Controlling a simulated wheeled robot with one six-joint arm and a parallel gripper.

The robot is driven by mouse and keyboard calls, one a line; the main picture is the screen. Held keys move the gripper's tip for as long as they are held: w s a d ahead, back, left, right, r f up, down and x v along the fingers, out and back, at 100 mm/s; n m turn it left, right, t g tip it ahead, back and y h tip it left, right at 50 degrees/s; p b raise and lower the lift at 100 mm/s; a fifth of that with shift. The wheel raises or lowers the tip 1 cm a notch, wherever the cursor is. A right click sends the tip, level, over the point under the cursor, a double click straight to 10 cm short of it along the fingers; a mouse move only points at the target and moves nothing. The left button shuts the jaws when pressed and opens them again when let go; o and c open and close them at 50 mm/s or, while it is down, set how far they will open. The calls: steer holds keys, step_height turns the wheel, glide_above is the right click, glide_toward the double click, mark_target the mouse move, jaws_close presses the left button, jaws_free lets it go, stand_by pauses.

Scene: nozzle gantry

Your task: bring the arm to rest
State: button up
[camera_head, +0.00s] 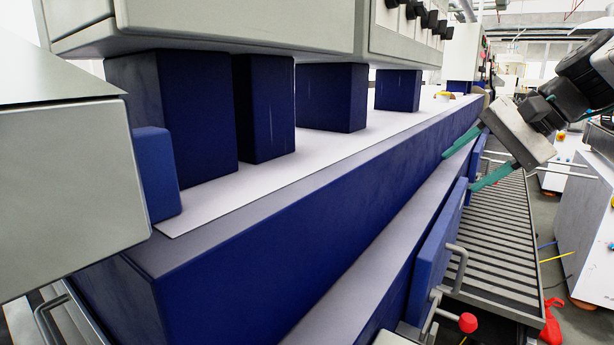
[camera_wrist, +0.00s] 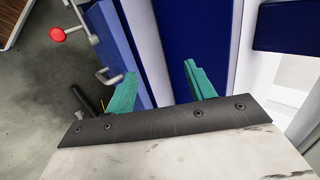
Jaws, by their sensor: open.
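My gripper (camera_head: 474,163) is at the right in the head view, with two green fingers spread apart and nothing between them. It is held in front of the blue side of the machine, above the roller conveyor. In the wrist view, my gripper (camera_wrist: 160,88) shows both green fingers apart, with a blue panel and a pale ledge beyond them. I cannot tell whether a finger touches the machine.
The blue gantry machine (camera_head: 270,245) has a white top plate (camera_head: 330,145) and several blue posts. A door with a handle and a red knob (camera_head: 467,322) juts out over the roller conveyor (camera_head: 510,235). Open floor (camera_wrist: 40,90) shows at the left in the wrist view.

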steer(key=s+f+n+g+h, duration=0.1)
steer(key=s+f+n+h, duration=0.2)
steer(key=s+f, duration=0.5)
steer(key=s+f+n+g+h, duration=0.2)
steer(key=s+f+n+h, duration=0.2)
steer(key=s+f, duration=0.4)
steer(key=shift+s+a+f, duration=0.25)
steer(key=shift+s+a, duration=0.15)
steer(key=shift+s, duration=3)
